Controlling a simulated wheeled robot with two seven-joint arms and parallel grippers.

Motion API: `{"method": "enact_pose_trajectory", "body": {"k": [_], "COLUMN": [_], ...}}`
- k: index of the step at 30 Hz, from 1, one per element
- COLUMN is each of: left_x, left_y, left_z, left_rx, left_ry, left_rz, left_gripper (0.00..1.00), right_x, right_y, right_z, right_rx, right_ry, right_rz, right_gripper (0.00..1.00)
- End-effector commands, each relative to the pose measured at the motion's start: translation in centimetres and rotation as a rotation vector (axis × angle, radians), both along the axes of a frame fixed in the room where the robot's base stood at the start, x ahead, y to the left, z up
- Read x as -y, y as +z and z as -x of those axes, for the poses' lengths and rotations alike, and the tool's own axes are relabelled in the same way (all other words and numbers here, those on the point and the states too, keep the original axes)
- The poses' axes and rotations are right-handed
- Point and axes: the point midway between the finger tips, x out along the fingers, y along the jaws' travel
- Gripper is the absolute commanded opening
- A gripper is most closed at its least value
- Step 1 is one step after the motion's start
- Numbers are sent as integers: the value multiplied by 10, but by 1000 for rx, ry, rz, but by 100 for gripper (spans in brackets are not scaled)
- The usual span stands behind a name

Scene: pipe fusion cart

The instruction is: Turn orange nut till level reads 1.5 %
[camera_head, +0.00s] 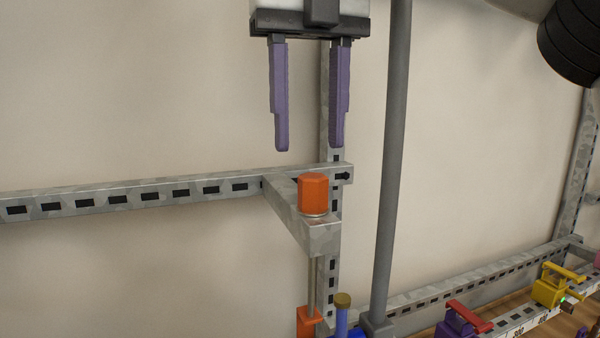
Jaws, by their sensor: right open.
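The orange nut (313,194) is a hexagonal block standing upright on a grey metal bracket (310,237) near the middle of the head view. My right gripper (309,148) comes down from the top with two purple fingers spread apart. It is open and empty, with its fingertips a little above the nut in the picture, one to each side of it. I cannot tell how far in depth they are from the nut. No level reading is visible. My left gripper is not in view.
A slotted rail (130,200) runs left from the bracket. A grey vertical pipe (392,150) stands right of the gripper. At the lower right are a yellow clamp (553,286), a red-handled purple clamp (455,324) and another slotted rail. A pale wall lies behind.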

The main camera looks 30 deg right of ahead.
Motion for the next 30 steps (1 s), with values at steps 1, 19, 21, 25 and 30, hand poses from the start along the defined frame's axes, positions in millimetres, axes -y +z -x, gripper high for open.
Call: {"method": "enact_pose_trajectory", "body": {"k": [1,19,21,25,30], "left_x": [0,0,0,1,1], "left_y": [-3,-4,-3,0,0], "left_z": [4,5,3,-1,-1], "left_rx": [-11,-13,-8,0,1], "left_ry": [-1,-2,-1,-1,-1], "left_rz": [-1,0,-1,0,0], "left_gripper": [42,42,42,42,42], "right_x": [0,0,0,0,0], "right_y": [-5,-64,-67,-68,-68], "right_z": [0,0,0,0,0], "right_rx": [-6,3,5,6,6], "right_ry": [3,3,1,-1,0], "right_rz": [-3,-2,-2,0,0], "right_gripper": [45,45,45,45,45]}}
